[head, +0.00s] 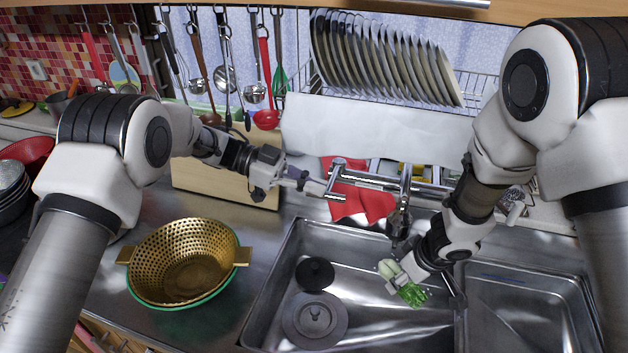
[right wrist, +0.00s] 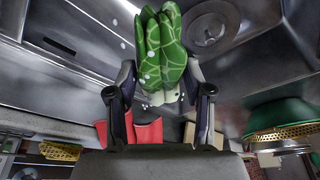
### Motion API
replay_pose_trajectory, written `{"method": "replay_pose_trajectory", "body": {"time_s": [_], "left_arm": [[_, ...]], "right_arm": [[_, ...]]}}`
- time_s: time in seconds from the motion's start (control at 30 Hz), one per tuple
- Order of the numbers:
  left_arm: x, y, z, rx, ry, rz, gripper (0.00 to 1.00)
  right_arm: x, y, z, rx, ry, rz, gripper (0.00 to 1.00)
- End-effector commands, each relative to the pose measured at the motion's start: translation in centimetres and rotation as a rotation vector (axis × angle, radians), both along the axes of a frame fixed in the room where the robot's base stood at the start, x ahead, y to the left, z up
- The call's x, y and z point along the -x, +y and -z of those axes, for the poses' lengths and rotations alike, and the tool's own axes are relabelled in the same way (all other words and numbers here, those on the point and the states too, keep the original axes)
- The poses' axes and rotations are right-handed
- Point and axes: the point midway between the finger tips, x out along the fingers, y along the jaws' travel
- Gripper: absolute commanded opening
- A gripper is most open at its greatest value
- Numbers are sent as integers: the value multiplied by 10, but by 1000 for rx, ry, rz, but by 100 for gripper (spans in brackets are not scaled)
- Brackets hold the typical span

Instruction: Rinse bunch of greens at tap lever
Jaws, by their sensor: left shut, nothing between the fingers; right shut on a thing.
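The bunch of greens (head: 411,294) is held over the sink (head: 355,258), below the tap's spout (head: 398,222). My right gripper (head: 398,277) is shut on its pale stem end. In the right wrist view the green leaves (right wrist: 163,45) point away from the fingers (right wrist: 160,85), with small whitish drops around them. No clear stream shows in the head view. The chrome tap lever (head: 337,178) is at the left end of the tap body. My left gripper (head: 315,187) is shut and empty, its tips right at the lever; I cannot tell if they touch.
A gold colander (head: 188,262) in a green-rimmed bowl stands left of the sink. Black and grey round strainers (head: 314,318) lie in the left basin. Utensils hang on the rail; plates (head: 385,60) fill the rack above.

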Motion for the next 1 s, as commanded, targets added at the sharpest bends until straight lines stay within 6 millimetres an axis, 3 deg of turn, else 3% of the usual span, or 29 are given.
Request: {"method": "replay_pose_trajectory", "body": {"time_s": [0.17,0.3,0.63,0.8,1.0], "left_arm": [[1,1,-11,0,-3,0,0],[7,3,-40,1,-3,0,0],[-13,82,-59,2,-1,-3,0],[-16,97,-62,1,1,0,0],[-16,98,-62,0,1,0,0]], "right_arm": [[0,0,0,0,0,0,14],[0,0,0,0,0,0,14],[0,0,0,0,0,0,14],[0,0,0,0,0,0,14],[0,0,0,0,0,0,14]]}}
